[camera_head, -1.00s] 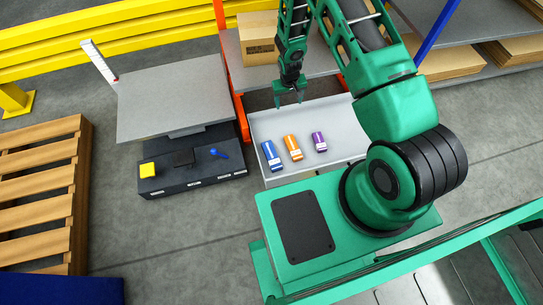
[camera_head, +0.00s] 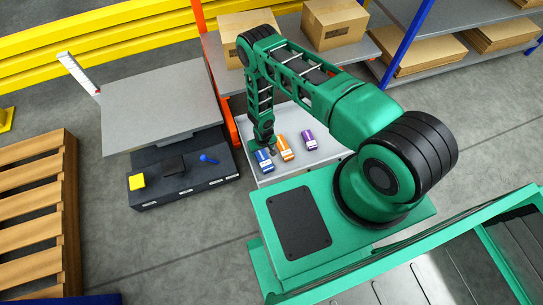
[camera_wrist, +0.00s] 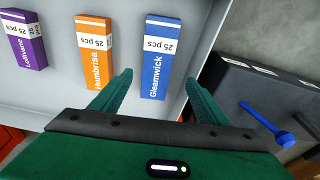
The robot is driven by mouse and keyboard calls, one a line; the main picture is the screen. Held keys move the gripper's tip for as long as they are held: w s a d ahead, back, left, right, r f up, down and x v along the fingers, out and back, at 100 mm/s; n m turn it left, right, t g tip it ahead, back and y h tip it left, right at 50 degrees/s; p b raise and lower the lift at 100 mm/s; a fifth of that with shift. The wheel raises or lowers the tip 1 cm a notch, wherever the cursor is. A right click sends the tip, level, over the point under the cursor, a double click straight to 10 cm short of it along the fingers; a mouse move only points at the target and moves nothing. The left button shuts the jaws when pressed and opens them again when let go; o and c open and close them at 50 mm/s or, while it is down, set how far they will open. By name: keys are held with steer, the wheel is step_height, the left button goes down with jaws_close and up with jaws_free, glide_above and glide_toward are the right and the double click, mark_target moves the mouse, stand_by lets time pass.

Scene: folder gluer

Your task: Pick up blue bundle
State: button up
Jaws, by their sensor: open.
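The blue bundle (camera_head: 264,161), with a white band, lies at the left end of a row in a light grey tray (camera_head: 331,145). In the wrist view the blue bundle (camera_wrist: 157,62) reads "Gleamwick" and "25 pcs". My gripper (camera_head: 264,147) is low over the tray at the blue bundle's far end. In the wrist view my gripper (camera_wrist: 160,85) is open, with one green finger on each side of the lower part of the blue bundle. Nothing is held. I cannot tell how far the fingertips are above the tray floor.
An orange bundle (camera_head: 285,148) lies just right of the blue one, with a purple bundle (camera_head: 309,140) beyond it. Cardboard boxes (camera_head: 335,24) stand on the shelf behind.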

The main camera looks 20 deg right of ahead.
mark_target(262, 157)
steer(key=shift+w+a+f, duration=0.1)
steer(key=shift+f, duration=0.5)
steer(key=shift+w+a+f, duration=0.1)
steer(key=shift+f, duration=0.5)
steer(key=f, duration=0.2)
steer(key=d+f, duration=0.1)
steer(key=f, duration=0.1)
steer(key=shift+w+f, duration=0.2)
steer(key=shift+f, duration=0.45)
steer(key=c, duration=1.2)
steer(key=shift+c, duration=0.2)
